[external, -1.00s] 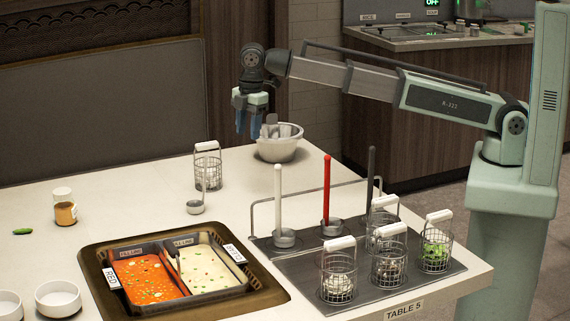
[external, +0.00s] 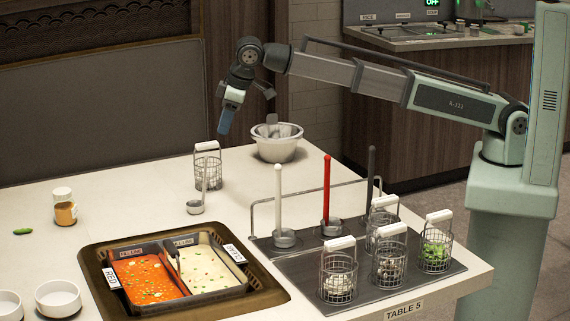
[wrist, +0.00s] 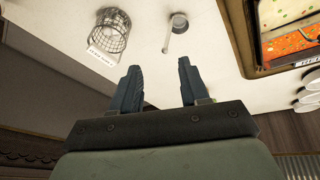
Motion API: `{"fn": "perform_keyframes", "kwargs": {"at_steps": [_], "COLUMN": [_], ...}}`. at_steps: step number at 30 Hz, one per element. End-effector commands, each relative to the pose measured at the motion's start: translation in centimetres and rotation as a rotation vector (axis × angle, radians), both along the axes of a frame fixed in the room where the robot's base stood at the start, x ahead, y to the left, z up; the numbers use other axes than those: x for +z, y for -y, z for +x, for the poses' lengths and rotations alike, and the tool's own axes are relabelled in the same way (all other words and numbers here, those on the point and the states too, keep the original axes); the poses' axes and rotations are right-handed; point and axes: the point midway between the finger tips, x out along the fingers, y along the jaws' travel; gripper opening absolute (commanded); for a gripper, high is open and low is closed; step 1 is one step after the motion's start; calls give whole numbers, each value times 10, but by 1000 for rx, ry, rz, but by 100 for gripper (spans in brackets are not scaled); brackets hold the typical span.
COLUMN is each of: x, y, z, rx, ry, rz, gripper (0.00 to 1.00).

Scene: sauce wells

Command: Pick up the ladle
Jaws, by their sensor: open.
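A small grey ladle (external: 196,207) is on the white table, left of the rack. Its thin handle points up toward a wire basket in the external view. In the wrist view the ladle (wrist: 179,23) is apart from the basket, near the top middle. My gripper (external: 225,127) is in the air above the table's back part, tilted, higher than the ladle and to its right. In the wrist view my gripper (wrist: 158,68) shows two spread fingers with nothing between them. Upright ladles with white (external: 278,195), red (external: 326,190) and black (external: 371,175) handles stand in the rack.
The wire basket (external: 208,172) stands behind the ladle. A white bowl (external: 277,150) with utensils is near the back edge. A brown-framed tray (external: 265,298) holds red and white soups. Several wire baskets (external: 338,280) stand at right. The table left of the ladle is mostly clear.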

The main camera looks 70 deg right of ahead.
Motion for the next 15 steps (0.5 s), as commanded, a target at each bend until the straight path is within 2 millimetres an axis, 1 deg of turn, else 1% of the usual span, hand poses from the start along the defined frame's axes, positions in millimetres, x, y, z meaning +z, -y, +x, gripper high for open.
{"fn": "perform_keyframes", "kwargs": {"at_steps": [3, 6, 10, 15], "x": [2, 4, 5, 4], "y": [0, 0, -2, -2], "z": [6, 10, 12, 13], "rx": [-197, -347, -496, -599], "ry": [34, 54, 65, 67], "rz": [74, 138, 206, 249], "gripper": [45, 45, 45, 45]}}
